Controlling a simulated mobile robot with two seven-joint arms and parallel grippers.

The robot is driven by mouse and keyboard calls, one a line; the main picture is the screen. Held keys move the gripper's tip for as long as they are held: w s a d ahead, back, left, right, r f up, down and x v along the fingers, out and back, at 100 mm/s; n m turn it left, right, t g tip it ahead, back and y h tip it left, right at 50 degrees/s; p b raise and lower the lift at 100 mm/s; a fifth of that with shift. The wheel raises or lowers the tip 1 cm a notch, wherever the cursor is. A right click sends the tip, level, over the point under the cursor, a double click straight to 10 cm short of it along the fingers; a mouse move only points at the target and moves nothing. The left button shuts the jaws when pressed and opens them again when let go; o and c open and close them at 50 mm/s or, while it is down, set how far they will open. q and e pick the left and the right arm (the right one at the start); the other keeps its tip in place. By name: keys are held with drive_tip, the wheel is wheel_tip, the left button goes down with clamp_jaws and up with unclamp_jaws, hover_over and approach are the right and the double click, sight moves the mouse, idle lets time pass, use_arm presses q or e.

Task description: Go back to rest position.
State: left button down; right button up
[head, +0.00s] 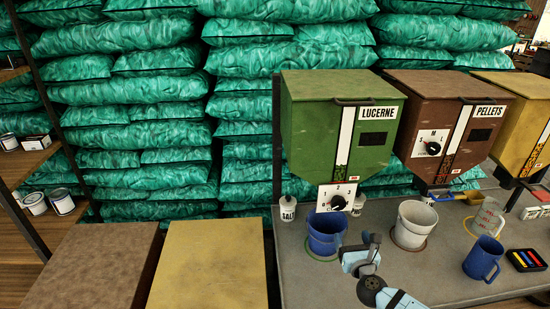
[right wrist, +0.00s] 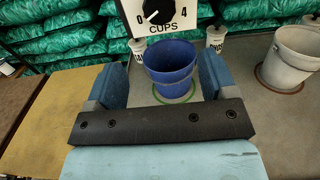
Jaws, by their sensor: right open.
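My right gripper (head: 360,254) is over the grey worktop, just right of the blue bucket in the head view. In the right wrist view my right gripper (right wrist: 163,72) is open, its two blue fingers wide apart with nothing held. The blue bucket (right wrist: 170,72) appears between and beyond the fingers, upright on a green ring; it also shows in the head view (head: 325,236). Whether a finger touches the bucket I cannot tell. My left gripper is not in view.
A green LUCERNE dispenser (head: 306,125) with a cups dial stands above the bucket; a brown PELLETS dispenser (head: 430,90) and a yellow one are to its right. A pale bucket (head: 412,226), blue mug (head: 483,260) and clear jug share the worktop (head: 300,285). Boxes stand left.

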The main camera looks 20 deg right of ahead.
drive_tip(key=s+a+f+m+g+y+p, duration=0.35)
drive_tip(key=s+a+f+m, duration=0.25)
drive_tip(key=s+a+m, duration=0.55)
drive_tip(key=s+a+r+m+g+y+p, duration=0.1)
drive_tip(key=s+a+m, duration=0.3)
drive_tip(key=m, duration=0.5)
drive_tip(key=s+a+r+m+g+y+p, duration=0.1)
drive_tip(key=s+a+m+g+y+p, duration=0.1)
drive_tip(key=s+a+m, duration=0.3)
drive_tip(key=s+m+y, duration=0.1)
drive_tip(key=s+m, duration=0.3)
drive_tip(key=shift+r+m+p, duration=0.3)
drive_tip(key=shift+m+p, duration=0.05)
